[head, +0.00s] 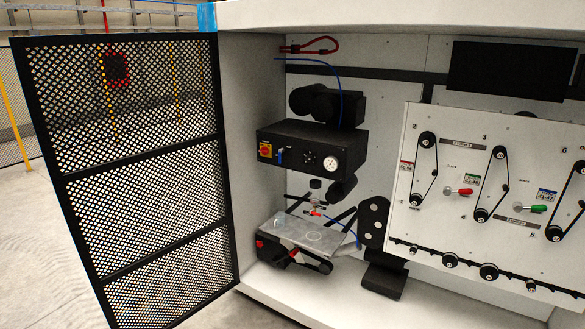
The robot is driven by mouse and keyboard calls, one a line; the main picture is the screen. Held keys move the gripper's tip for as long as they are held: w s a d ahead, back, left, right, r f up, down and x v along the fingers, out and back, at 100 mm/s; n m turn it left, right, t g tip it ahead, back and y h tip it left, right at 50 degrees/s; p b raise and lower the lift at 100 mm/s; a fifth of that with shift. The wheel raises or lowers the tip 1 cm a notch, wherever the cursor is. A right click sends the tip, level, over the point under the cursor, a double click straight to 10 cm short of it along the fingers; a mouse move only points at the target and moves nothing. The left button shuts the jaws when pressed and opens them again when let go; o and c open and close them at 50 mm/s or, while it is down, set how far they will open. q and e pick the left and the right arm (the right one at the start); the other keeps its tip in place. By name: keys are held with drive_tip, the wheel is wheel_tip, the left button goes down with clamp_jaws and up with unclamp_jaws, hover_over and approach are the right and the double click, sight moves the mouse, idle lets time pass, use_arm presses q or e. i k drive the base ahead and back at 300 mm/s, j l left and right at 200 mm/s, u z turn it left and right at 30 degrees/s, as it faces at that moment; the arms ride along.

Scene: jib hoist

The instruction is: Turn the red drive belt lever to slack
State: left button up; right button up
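A lever with a red handle (465,191) sits on the white belt panel (440,235) at the right. Its grey hub is at the left end and the handle points right, roughly level. It is between the first belt (425,170) and the second belt (492,183), below a small green-edged label (473,180). A similar lever with a green handle (538,208) is further right, under a blue-edged label (546,195). The belts run around black pulleys; whether they are taut is too small to tell. Neither of my grippers is in view.
An open black mesh door (128,165) stands at the left. Inside the cabinet are a black unit with a gauge (312,147) and a grey plate (306,234) with red-knobbed parts below it. A red loop handle (320,45) hangs above. Floor is clear in front.

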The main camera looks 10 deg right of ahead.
sight(447, 190)
drive_tip(key=i+l+z, duration=0.25)
drive_tip(key=i, duration=0.45)
drive_tip(key=i+z, duration=0.25)
drive_tip(key=i, duration=0.4)
drive_tip(key=i+j+z, duration=0.1)
drive_tip(key=i+z, duration=0.15)
drive_tip(key=i, duration=0.45)
drive_tip(key=i+j+z, duration=0.25)
drive_tip(key=i, duration=0.4)
